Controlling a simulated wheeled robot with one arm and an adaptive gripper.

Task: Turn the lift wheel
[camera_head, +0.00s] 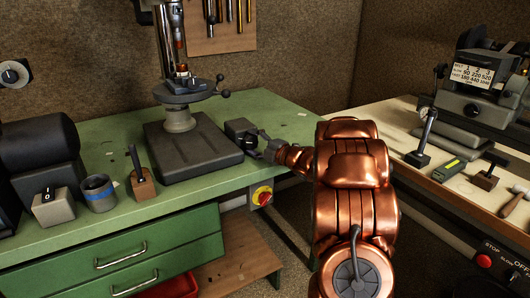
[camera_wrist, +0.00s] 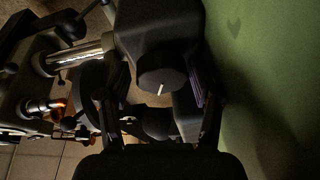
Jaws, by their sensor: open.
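No part is plainly marked as the lift wheel. The drill press (camera_head: 178,120) stands on the green bench, with a ball-ended crank handle (camera_head: 220,90) beside its round table. My gripper (camera_head: 258,143) is beside the right side of the press base, low over the bench. In the wrist view my gripper (camera_wrist: 158,112) is open, its dark fingers spread. A dark round knob with a white pointer line (camera_wrist: 163,82) shows just ahead of and between the fingers, on a dark housing (camera_wrist: 158,30). Shadow hides whether the fingers touch anything.
The green bench (camera_head: 90,225) also holds a grey switch box (camera_head: 54,208), a blue-banded cup (camera_head: 99,195) and a wooden-based tool (camera_head: 142,187) at left. A red-and-yellow switch (camera_head: 262,196) is on the bench's side. A pale bench (camera_head: 425,180) with machine parts stands right.

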